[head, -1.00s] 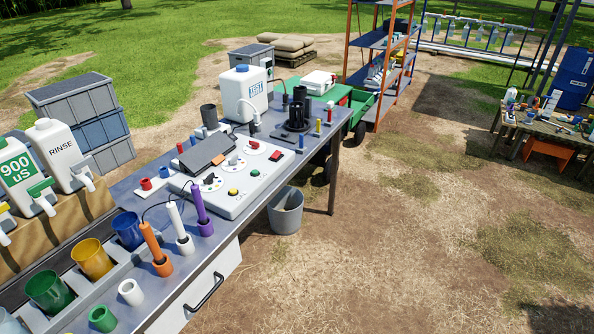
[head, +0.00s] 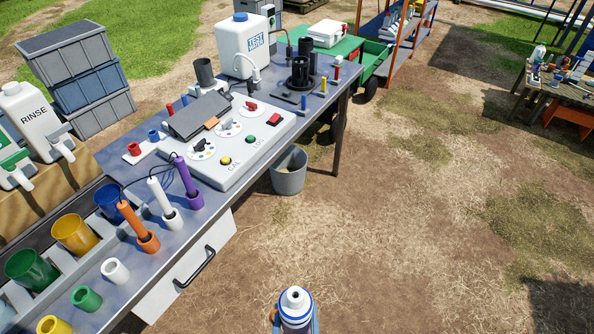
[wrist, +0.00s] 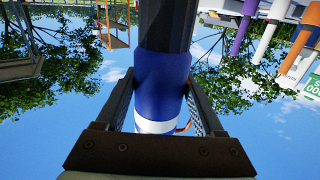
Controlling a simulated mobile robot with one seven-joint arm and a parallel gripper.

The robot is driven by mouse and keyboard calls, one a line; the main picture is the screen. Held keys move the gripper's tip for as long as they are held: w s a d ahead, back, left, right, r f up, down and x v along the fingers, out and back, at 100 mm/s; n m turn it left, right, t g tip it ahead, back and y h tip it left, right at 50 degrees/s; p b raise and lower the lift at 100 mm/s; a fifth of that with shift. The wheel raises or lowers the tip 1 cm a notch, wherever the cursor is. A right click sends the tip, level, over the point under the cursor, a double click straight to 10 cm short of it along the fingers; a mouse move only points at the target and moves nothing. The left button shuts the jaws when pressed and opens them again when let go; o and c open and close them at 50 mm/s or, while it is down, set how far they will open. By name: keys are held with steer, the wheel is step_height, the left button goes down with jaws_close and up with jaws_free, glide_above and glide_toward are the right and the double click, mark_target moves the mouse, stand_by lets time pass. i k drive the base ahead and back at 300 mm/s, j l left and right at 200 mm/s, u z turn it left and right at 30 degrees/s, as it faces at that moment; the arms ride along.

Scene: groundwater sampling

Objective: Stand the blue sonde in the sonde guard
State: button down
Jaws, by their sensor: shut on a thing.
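The blue sonde (head: 295,308) shows at the bottom edge of the head view, with a white top and blue band, apart from the bench and over the ground. In the wrist view its blue body (wrist: 162,88) has a white band and a dark section beyond. My gripper (wrist: 163,98) is shut on the blue body, one finger on each side. A black slotted holder on a round base, which looks like the sonde guard (head: 301,74), stands on the far part of the bench. My gripper is well short of it. The sonde's lower end is hidden in the head view.
The metal bench (head: 215,215) carries a control panel (head: 222,150), a white test tank (head: 243,50), a dark cup (head: 205,72) and orange, white and purple probes in holders. A grey bucket (head: 289,172) stands beside the bench. Bare ground to the right is open.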

mark_target(299, 82)
steer(key=i+l+u, duration=0.15)
steer(key=i+l, duration=0.25)
steer(key=i, duration=0.15)
steer(key=i+l+u, duration=0.15)
steer(key=i+l, duration=0.35)
steer(key=i+l+u, duration=0.1)
steer(key=i+l, duration=0.45)
steer(key=i+l+u, duration=0.15)
steer(key=i+l, duration=0.35)
steer(key=i+l+u, duration=0.15)
steer(key=i+l, duration=0.3)
steer(key=l, duration=0.25)
